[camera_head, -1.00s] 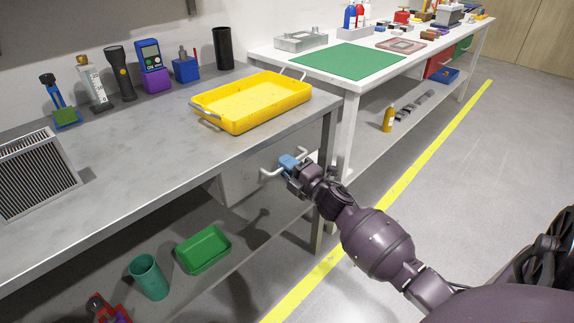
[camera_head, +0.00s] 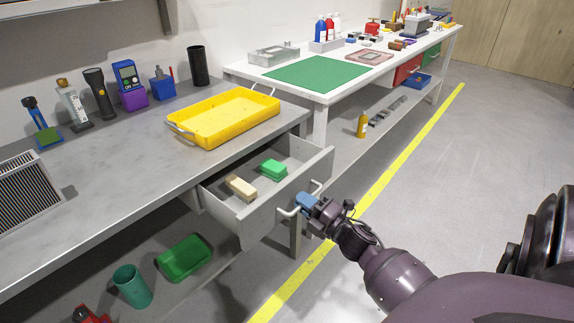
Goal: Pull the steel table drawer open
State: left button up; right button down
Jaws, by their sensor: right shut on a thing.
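The steel table (camera_head: 95,185) runs along the left. Its drawer (camera_head: 262,215) stands pulled out from under the tabletop, with its inside in view. In the drawer lie a cream block (camera_head: 240,187) and a green block (camera_head: 273,169). A pale bar handle (camera_head: 289,212) is on the drawer's front. My right gripper (camera_head: 307,203) has its blue fingers shut on the middle of this handle. My left gripper is not in view.
A yellow tray (camera_head: 225,117) stands on the tabletop above the drawer. A green bin (camera_head: 184,257) and a teal cup (camera_head: 132,286) stand on the lower shelf. A white table (camera_head: 322,95) is close behind. The floor at right is open.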

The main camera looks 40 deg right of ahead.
jog(key=r+p+v, duration=0.2)
jog(key=r+v, duration=0.1)
jog(key=v, duration=1.2)
jog(key=shift+s, duration=0.65)
jog(key=c, duration=1.2)
grip_release()
jog(key=shift+s, duration=0.1)
jog(key=v, duration=1)
jog(key=shift+s+a, duration=0.1)
jog(key=shift+s, duration=0.2)
